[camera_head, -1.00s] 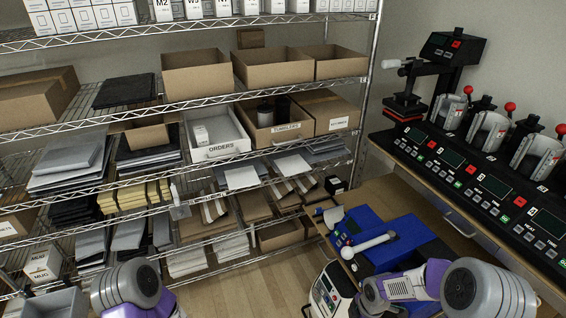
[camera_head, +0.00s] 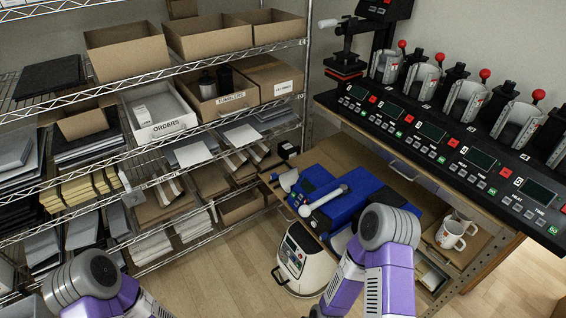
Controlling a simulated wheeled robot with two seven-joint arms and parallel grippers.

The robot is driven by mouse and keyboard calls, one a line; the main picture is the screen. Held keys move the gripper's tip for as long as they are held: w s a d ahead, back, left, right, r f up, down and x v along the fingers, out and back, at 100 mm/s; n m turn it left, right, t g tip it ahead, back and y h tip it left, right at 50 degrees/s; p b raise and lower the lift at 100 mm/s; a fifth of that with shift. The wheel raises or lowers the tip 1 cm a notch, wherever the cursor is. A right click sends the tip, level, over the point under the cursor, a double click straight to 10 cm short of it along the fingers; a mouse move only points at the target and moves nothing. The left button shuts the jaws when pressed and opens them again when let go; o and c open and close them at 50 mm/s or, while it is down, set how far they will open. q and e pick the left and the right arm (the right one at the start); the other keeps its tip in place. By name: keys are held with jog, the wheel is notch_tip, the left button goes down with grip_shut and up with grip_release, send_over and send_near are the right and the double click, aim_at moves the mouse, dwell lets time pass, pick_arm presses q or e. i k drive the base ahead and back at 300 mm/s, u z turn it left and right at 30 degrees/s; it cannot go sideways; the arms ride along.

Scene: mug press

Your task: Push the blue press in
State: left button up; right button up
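The blue press (camera_head: 350,208) rests on a low wooden surface at the middle right, below the row of mug presses. It has a white handle bar (camera_head: 329,197) and a dark control panel on its left part. My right arm, purple and grey, stands in front of the blue press and hides part of its near side. My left arm is at the bottom left, well away from the press. Neither gripper's fingers can be seen.
A white machine (camera_head: 301,262) stands on the floor below the press. Mugs (camera_head: 452,232) sit on the low surface to the right. A wire shelf rack with boxes (camera_head: 205,38) fills the left. A bench (camera_head: 415,170) with several mug presses (camera_head: 465,102) runs along the right.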

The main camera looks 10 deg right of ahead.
aim_at(320, 175)
jog(key=k, duration=1.25)
jog(key=z, duration=1.05)
jog(key=i, duration=1)
jog(key=u, duration=0.5)
jog(key=i, duration=0.85)
jog(key=u, duration=0.15)
